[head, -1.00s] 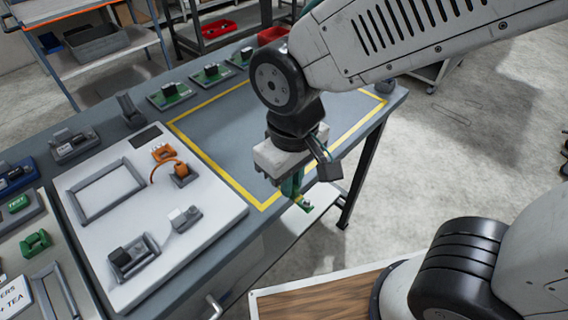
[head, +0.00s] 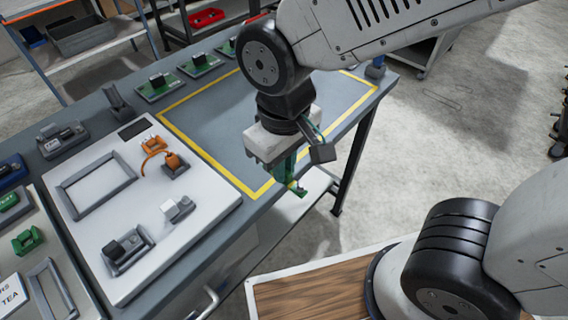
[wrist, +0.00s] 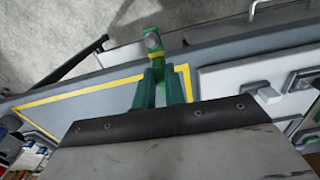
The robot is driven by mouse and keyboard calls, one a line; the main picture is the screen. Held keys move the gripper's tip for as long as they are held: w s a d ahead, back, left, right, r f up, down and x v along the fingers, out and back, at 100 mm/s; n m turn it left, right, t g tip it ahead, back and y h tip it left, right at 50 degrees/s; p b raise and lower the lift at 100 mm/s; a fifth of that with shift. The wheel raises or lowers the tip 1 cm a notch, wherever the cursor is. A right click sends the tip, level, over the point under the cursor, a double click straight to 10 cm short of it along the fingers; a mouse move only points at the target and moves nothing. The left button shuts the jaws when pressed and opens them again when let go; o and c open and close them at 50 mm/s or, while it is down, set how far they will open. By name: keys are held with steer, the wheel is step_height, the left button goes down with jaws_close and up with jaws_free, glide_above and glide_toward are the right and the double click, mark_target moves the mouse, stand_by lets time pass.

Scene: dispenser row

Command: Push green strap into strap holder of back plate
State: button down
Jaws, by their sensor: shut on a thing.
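My gripper (head: 291,181) hangs from the wrist over the near edge of the table, beside the near corner of the yellow outline. Its teal-green fingers (wrist: 162,87) point down and are shut on a small green piece with a grey knob, which I take for the green strap (wrist: 153,45). The strap also shows at the fingertips in the head view (head: 298,190). It hangs clear of any surface. I cannot tell which part is the back plate or its strap holder.
A white board (head: 205,203) left of the gripper carries a grey frame (head: 75,200), an orange part (head: 154,146) and small grey and black blocks. Green boards (head: 158,92) line the table's back. The yellow-outlined area (head: 215,115) is clear.

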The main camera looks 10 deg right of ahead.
steer(key=shift+r, duration=0.65)
stand_by(0.4)
steer(key=shift+r, duration=1.45)
